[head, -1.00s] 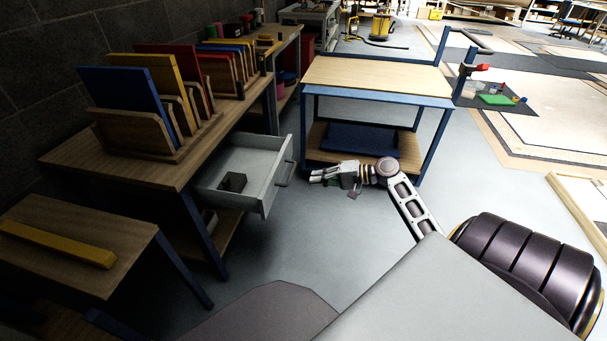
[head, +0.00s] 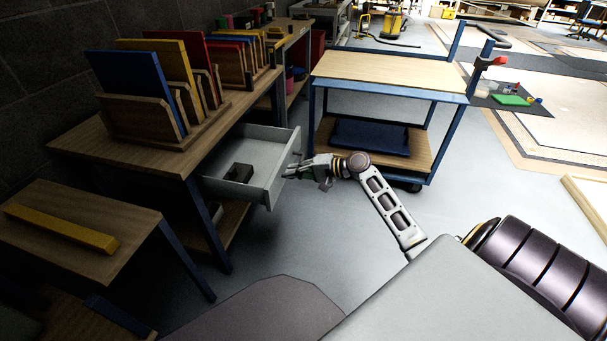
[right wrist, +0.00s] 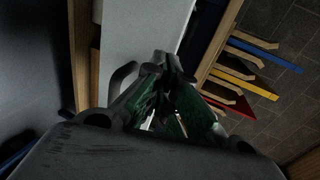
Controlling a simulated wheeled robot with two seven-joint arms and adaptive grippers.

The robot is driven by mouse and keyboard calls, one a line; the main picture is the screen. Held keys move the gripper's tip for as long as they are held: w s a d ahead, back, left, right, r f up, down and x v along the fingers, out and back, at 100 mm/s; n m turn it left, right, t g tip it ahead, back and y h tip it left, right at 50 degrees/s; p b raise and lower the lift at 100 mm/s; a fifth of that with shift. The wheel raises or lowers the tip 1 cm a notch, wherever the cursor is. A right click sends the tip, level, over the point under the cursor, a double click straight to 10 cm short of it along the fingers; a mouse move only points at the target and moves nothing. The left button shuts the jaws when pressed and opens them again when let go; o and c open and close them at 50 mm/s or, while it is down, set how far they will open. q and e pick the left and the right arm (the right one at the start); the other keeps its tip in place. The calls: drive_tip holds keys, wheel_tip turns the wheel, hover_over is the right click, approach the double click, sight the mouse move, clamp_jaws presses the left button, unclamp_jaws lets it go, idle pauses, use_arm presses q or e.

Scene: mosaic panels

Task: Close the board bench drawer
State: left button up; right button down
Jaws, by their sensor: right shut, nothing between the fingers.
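The board bench (head: 80,137) stands at the left, with upright coloured boards in wooden racks on its top. Its light grey drawer (head: 275,182) is pulled out to the right, and a small dark box (head: 239,172) lies inside. My right gripper (head: 290,172) is shut and empty, with its fingertips at the outer side of the drawer front near the handle; I cannot tell whether they touch. In the right wrist view the gripper (right wrist: 165,66) points at the grey drawer front (right wrist: 145,35), and the dark handle (right wrist: 121,80) is left of the fingers. My left gripper is not in view.
A blue-framed trolley (head: 385,67) with a wooden top stands just beyond my right arm. A lower wooden table (head: 60,205) with a yellow bar (head: 62,229) is at the front left. The floor in front of the drawer is clear.

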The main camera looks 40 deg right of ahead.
drive_tip(key=shift+w+a, duration=0.6)
drive_tip(key=shift+w, duration=0.15)
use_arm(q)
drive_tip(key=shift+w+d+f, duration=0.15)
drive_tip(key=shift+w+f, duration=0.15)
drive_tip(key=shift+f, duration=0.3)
use_arm(e)
drive_tip(key=shift+a, duration=0.1)
